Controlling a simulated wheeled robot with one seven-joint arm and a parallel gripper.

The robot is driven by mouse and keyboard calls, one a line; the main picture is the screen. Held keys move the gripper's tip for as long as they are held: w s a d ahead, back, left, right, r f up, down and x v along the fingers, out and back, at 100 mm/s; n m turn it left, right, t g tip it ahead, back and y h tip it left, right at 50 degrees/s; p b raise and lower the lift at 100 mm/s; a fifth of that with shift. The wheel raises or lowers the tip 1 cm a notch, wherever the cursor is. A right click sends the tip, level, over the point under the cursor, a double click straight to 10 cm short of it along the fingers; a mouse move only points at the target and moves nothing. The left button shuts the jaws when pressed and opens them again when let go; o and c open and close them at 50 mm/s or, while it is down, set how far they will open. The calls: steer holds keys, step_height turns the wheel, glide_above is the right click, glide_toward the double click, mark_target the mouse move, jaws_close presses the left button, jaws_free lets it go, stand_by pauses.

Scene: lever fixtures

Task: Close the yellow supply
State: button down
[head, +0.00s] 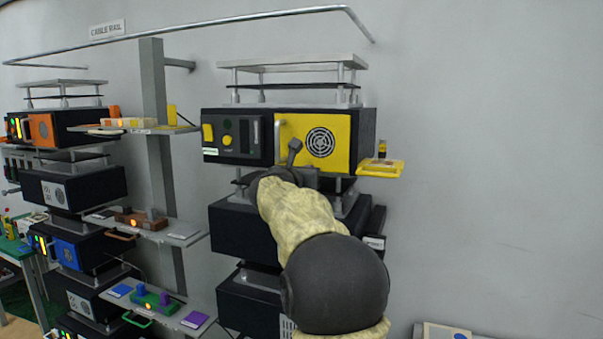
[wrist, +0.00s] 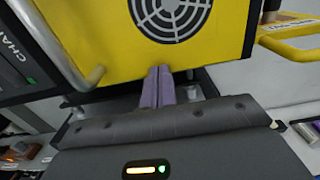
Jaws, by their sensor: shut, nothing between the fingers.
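The yellow supply is a dark box with a yellow front panel (head: 335,128) around a round fan grille. A pale bar handle (head: 281,130) stands at the panel's left side. In the wrist view the yellow panel (wrist: 90,25) fills the top, with the handle (wrist: 82,78) at its lower left. I cannot tell how far the panel stands out from the box. My gripper (head: 294,147) is in front of the panel's lower left part, right of the handle. In the wrist view its purple fingers (wrist: 158,86) are together and empty at the panel's lower edge. Contact is unclear.
A yellow tray (head: 380,168) juts out at the right of the supply. A dark control section (head: 236,137) with a yellow switch lies left of the panel. More dark units stand below. Another rack with shelves (head: 150,232) stands left. Bare wall is at the right.

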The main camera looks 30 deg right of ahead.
steer(key=shift+r, duration=0.2)
steer(key=b+v, duration=0.6)
steer(key=v, duration=0.8)
steer(key=shift+f+b, duration=0.2)
steer(key=shift+b, duration=0.1)
